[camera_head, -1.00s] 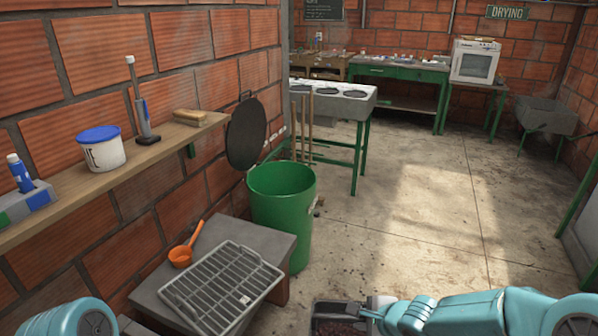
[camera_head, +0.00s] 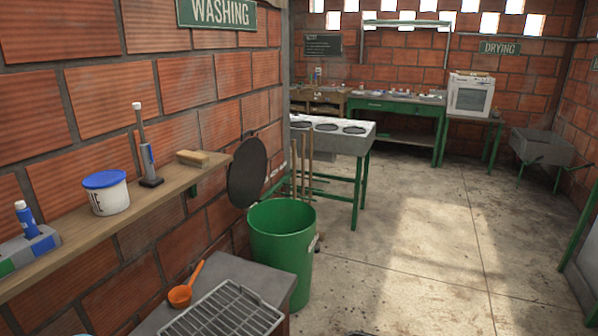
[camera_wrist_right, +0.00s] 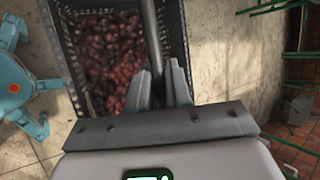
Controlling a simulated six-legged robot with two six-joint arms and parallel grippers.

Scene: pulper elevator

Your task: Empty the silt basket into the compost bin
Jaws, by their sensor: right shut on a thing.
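The silt basket (camera_wrist_right: 62,50) shows in the right wrist view as a dark, slotted-wall box holding many reddish-brown lumps (camera_wrist_right: 108,62). A grey bar-like handle (camera_wrist_right: 151,40) crosses over it. My right gripper (camera_wrist_right: 158,85) is shut on this handle, with the basket just beyond the fingers. In the head view the right gripper is out of frame. A green open-topped bin (camera_head: 282,245), which looks like the compost bin, stands on the floor by the brick wall; its inside bottom is hidden. My left gripper is in neither view.
A low grey bench (camera_head: 240,268) with a wire rack (camera_head: 225,312) and an orange scoop (camera_head: 183,292) stands in front of the bin. A round dark lid (camera_head: 247,172) hangs on the wall behind it. Wooden handles (camera_head: 300,165) stand beyond. The floor (camera_head: 430,260) to the right is clear.

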